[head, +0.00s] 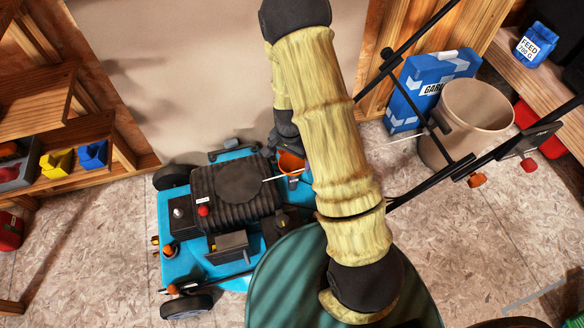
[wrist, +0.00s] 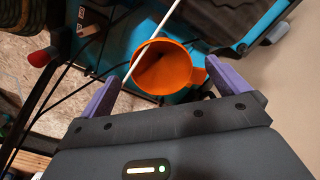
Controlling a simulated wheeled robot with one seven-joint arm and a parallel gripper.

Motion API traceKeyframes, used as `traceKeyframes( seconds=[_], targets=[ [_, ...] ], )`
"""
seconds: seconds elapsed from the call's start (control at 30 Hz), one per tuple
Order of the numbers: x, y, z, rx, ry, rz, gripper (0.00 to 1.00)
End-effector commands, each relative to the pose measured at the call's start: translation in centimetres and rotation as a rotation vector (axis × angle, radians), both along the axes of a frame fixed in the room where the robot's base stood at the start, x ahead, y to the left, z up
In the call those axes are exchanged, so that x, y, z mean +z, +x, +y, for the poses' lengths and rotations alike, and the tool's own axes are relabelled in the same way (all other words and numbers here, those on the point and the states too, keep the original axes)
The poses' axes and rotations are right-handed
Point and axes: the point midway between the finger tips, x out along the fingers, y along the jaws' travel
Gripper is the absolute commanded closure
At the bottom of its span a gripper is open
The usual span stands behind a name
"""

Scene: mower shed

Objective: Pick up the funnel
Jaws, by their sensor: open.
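The orange funnel (head: 291,163) sits on the blue mower (head: 180,243), right beside the black ribbed engine cover. In the wrist view the funnel (wrist: 165,68) shows its wide round mouth, with a tab on its right side. My gripper (wrist: 157,88) is open, its two purple fingers apart on either side of the funnel's near edge. The funnel lies just ahead of and between the fingertips; I cannot tell whether they touch it. In the head view my arm hides most of the gripper. A thin white rod or cord crosses the funnel's mouth in the wrist view.
Black mower handle bars (head: 440,165) and cables run up to the right of my arm. A beige bucket (head: 465,120) and a blue box (head: 425,85) stand at the right. Wooden shelves with small bins (head: 57,163) are at the left. Floor at lower right is mostly clear.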

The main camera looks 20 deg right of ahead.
Motion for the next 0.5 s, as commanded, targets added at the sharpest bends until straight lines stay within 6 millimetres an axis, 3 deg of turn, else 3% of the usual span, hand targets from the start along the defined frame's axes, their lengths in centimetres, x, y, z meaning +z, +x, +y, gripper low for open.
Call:
traceKeyframes(
  seconds=[0.27,0.5],
  targets=[
    [0.0,0.0,0.0,0.0,0.0,0.0,0.0],
    [-2.7,-0.3,0.1,0.001,0.0,0.003,0.0]
  ],
)
